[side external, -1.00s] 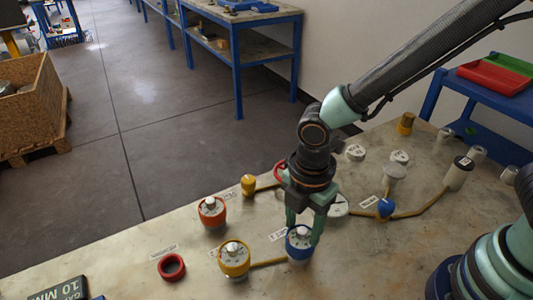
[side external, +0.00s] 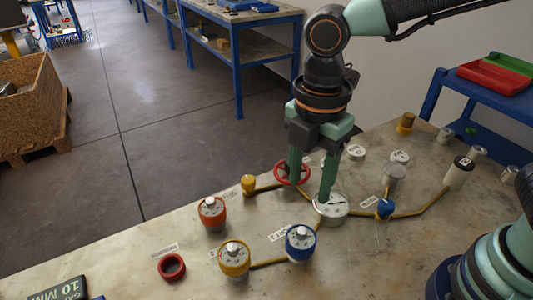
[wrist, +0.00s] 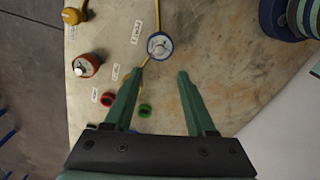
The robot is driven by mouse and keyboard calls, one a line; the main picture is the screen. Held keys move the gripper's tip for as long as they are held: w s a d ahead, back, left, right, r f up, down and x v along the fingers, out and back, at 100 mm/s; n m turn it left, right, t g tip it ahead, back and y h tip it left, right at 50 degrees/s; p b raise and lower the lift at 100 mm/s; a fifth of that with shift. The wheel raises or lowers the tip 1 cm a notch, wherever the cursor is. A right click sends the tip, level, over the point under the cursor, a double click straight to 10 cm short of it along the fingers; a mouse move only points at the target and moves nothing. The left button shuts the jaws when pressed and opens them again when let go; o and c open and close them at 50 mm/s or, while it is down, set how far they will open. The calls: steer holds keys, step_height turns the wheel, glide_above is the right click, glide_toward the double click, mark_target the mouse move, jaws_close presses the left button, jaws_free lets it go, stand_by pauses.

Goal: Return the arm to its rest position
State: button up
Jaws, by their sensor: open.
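My gripper (side external: 308,188) is raised above the bench, fingers pointing down, open and empty. In the side view it is up and behind the blue vessel (side external: 300,243), which stands upright on the bench with a white knob on top. The fingers overlap a white round gauge-like disc (side external: 333,208) and a red handwheel (side external: 293,173) in the picture; I cannot tell the gap in depth. In the wrist view the open fingers (wrist: 159,75) show nothing between their tips, and a blue-rimmed vessel (wrist: 160,47) lies beyond them.
An orange-red vessel (side external: 212,212), a yellow vessel (side external: 234,259) and a red ring (side external: 171,267) stand on the bench (side external: 130,262). Yellow pipe (side external: 424,208), a blue valve (side external: 385,208) and several grey and white cylinders are at right. Air above the bench is clear.

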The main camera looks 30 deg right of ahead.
steer(key=d+r+m+t, duration=0.2)
steer(key=d+m, duration=0.8)
steer(key=w+d+r+m+t, duration=0.1)
steer(key=d+r+m+t, duration=0.2)
steer(key=d+m, duration=0.8)
steer(key=shift+w+r+t, duration=0.2)
steer(key=shift+w+t, duration=0.05)
steer(key=shift+t, duration=0.05)
